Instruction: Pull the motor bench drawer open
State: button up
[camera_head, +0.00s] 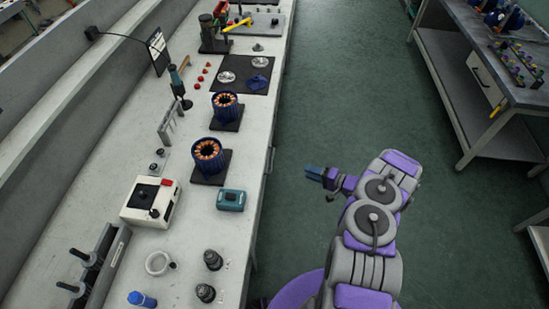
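The long grey motor bench (235,183) runs along the left, with two copper-wound stators, the nearer (208,154) and the farther (225,106), on dark blocks. At its front edge a thin dark handle (271,160) shows; the drawer front below is seen too steeply to make out. My gripper (312,171) is over the floor just right of that handle, pointing left at the bench, with a visible gap. Its fingers are small here, and I cannot tell whether they are open or shut.
The green floor (335,90) between is clear.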

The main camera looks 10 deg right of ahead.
jog(key=b+x, duration=0.3)
jog(key=x, duration=1.4)
jog(key=shift+b, duration=0.35)
jog(key=shift+s, duration=0.1)
grip_shut()
jog(key=shift+f, duration=0.1)
